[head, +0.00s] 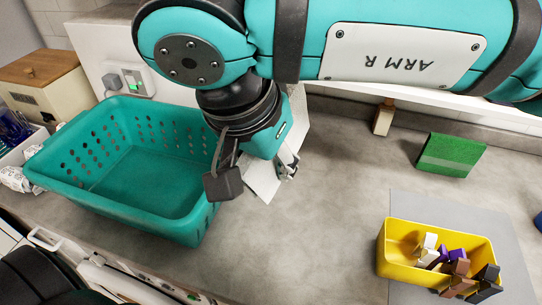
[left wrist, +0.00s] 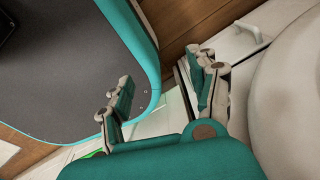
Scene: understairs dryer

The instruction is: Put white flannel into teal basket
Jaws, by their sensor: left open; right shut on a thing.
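The teal basket (head: 135,215) stands at the left on the grey counter in the head view. It has perforated walls and its visible floor is bare. My right gripper (head: 284,168) points down just right of the basket and is shut on the white flannel (head: 262,186). The flannel hangs beside the basket's right rim, partly hidden behind my gripper and wrist. Whether it touches the counter is hard to tell. My left gripper (left wrist: 160,80) is open and empty in the left wrist view, away from the flannel and basket.
A yellow bin (head: 410,270) of small pegs or clips sits on a grey mat (head: 425,207) at the right. A green block (head: 450,155) stands behind it. A wooden-lidded box (head: 45,80) is at the back left. The middle counter is clear.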

